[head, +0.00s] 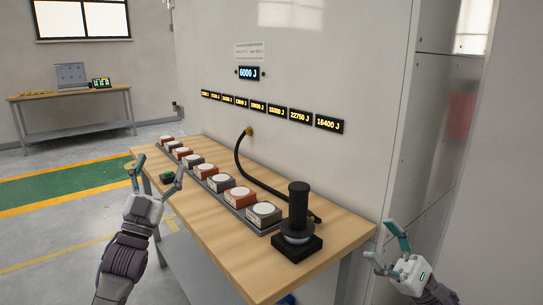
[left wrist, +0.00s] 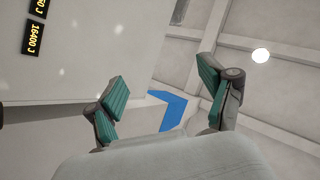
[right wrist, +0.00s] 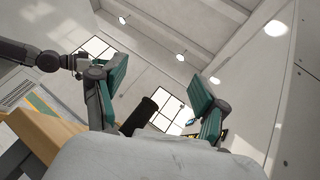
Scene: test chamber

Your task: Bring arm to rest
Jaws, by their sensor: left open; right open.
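My left gripper (head: 156,172) is open and empty at the left edge of the wooden table, above its front side, with its fingers pointing up. In the left wrist view its two green-padded fingers (left wrist: 165,100) are spread with nothing between them. My right gripper (head: 387,250) is open and empty to the right of the table's near end, beside the wall panel. In the right wrist view its fingers (right wrist: 160,100) are spread apart, and a black cylinder (right wrist: 139,117) shows in the background between them.
Energy displays (head: 249,73) hang above. Open floor lies left.

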